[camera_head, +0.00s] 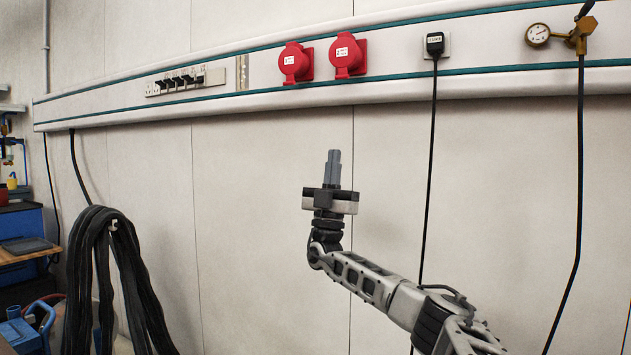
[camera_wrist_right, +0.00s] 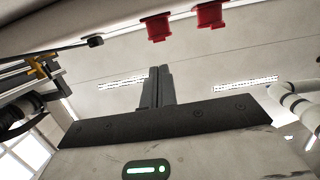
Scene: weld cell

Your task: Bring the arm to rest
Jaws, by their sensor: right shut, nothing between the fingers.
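My right arm (camera_head: 375,285) comes in from the lower right in the head view. My right gripper (camera_head: 334,160) points upward in front of the pale wall, below the red sockets. Its fingers are together with nothing between them. In the right wrist view the gripper's fingers (camera_wrist_right: 157,88) also stand side by side and empty. My left gripper shows in neither view.
A wall duct (camera_head: 210,103) carries switches, two red sockets (camera_head: 346,55), a black plug (camera_head: 435,44) and a pressure gauge (camera_head: 537,35). Black cables (camera_head: 100,230) hang at the left, near a blue cabinet (camera_head: 22,225). Bare wall (camera_head: 260,200) lies left of the gripper.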

